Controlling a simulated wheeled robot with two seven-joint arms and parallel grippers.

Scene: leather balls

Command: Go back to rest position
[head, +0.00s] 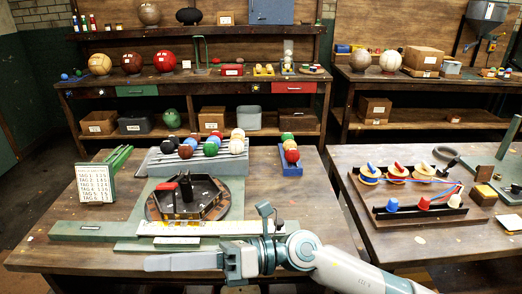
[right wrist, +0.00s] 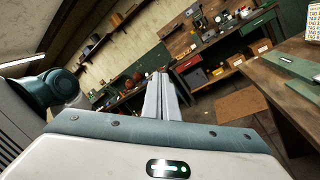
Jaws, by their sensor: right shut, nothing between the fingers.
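My right gripper (head: 185,261) is low in the head view, its fingers pointing left over the front edge of the near table (head: 90,258). In the right wrist view the two fingers of the right gripper (right wrist: 163,80) lie together, shut and empty. My right arm comes in from the lower right of the head view. My left gripper is not in view. Colored leather balls (head: 211,148) sit on a grey rack (head: 160,163) on the near table. A blue tray (head: 291,169) with a few more balls stands to their right.
A hexagonal fixture (head: 187,198) with dark walls stands mid-table, behind my right gripper. A tag sign (head: 95,183) stands at left. A second table (head: 420,240) at right holds a board with spools. Shelved benches line the back wall. The near table's front left is clear.

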